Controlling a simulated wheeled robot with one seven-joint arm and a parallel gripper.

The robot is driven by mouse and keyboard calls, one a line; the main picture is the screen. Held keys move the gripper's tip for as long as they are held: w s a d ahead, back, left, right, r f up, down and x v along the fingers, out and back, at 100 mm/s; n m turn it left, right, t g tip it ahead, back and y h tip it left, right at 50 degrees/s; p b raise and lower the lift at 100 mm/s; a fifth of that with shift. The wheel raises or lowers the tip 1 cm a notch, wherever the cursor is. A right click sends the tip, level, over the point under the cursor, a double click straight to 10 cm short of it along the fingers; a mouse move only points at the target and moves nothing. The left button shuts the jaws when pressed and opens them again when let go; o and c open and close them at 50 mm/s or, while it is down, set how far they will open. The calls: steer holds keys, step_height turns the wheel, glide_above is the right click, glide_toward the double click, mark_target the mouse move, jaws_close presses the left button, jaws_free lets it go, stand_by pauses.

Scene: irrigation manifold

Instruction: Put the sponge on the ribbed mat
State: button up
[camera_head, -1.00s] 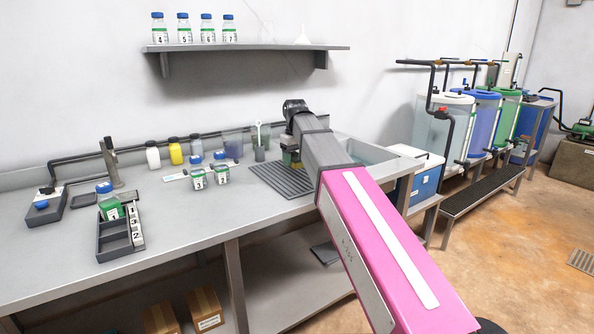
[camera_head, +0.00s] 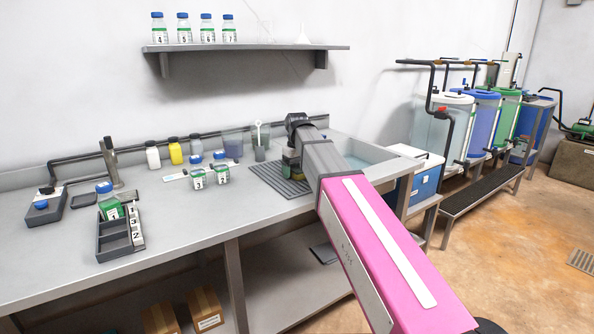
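The ribbed mat (camera_head: 270,180) is a dark grey grooved pad lying flat on the worktop, left of the sink. My arm reaches over its right part, and my gripper (camera_head: 291,164) points down there, mostly hidden by the arm. A small yellowish-green patch, which looks like the sponge (camera_head: 289,153), shows at the gripper, over the mat's back right part. I cannot see the fingertips clearly, nor whether the sponge touches the mat.
Two green-labelled bottles (camera_head: 210,177) stand just left of the mat. A grey cup (camera_head: 260,150) with a white utensil stands behind it. The sink basin (camera_head: 372,158) is to the right. A dark compartment tray (camera_head: 118,236) sits at the left. The front middle worktop is clear.

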mark_target(297, 167)
step_height(297, 167, up, 12)
stand_by(0.8)
steer(key=shift+r, duration=0.1)
